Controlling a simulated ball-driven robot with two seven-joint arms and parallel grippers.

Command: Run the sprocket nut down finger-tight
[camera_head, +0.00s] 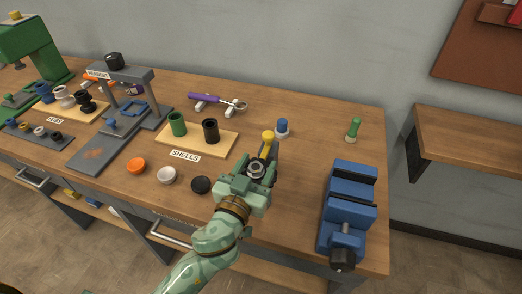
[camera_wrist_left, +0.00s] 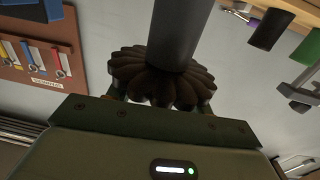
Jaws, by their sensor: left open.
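My left gripper (camera_head: 258,168) is open over the workbench, left of the blue vise. Between its jaws is a small round grey part with a dark centre. In the left wrist view a dark, lobed knob-like part (camera_wrist_left: 160,80) sits around a grey round post (camera_wrist_left: 174,35), just beyond the gripper body. It may be the sprocket nut, but I cannot tell for sure. Its threads and any contact with the jaws are hidden. My right gripper is out of view.
The blue vise (camera_head: 347,207) stands to the right. A yellow-topped piece (camera_head: 268,139) is close behind the gripper. The shells board (camera_head: 221,143) and several round caps lie left. A blue-topped piece (camera_head: 282,127) and a green-handled piece (camera_head: 354,129) stand behind.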

